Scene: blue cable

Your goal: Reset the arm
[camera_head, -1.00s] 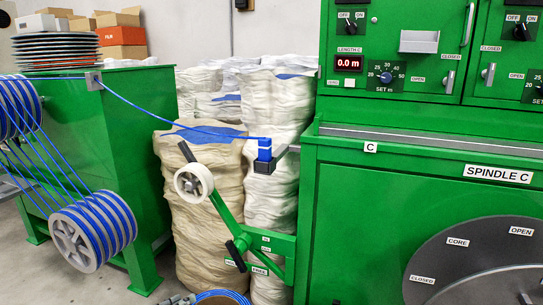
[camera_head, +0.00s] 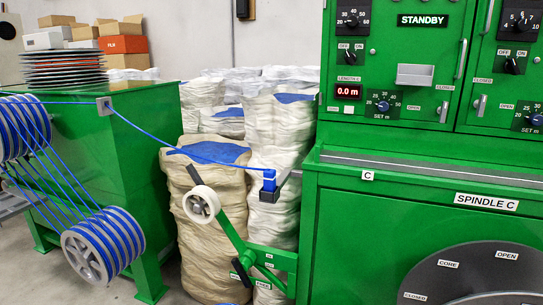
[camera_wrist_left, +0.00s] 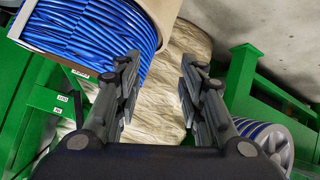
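My left gripper (camera_wrist_left: 157,95) shows in the left wrist view with its two dark fingers spread apart and nothing between them. A coil of blue cable (camera_wrist_left: 95,28) with a cardboard-coloured rim lies beyond and left of the fingers. Neither gripper shows in the head view.
The green spindle machine (camera_head: 400,220) fills the right side. A green lever arm with a white roller (camera_head: 201,204) sticks out from it. A green stand with cable reels (camera_head: 103,243) is at left. Large white and beige sacks (camera_head: 215,220) stand between them. In the left wrist view, a striped reel (camera_wrist_left: 270,140) is at lower right.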

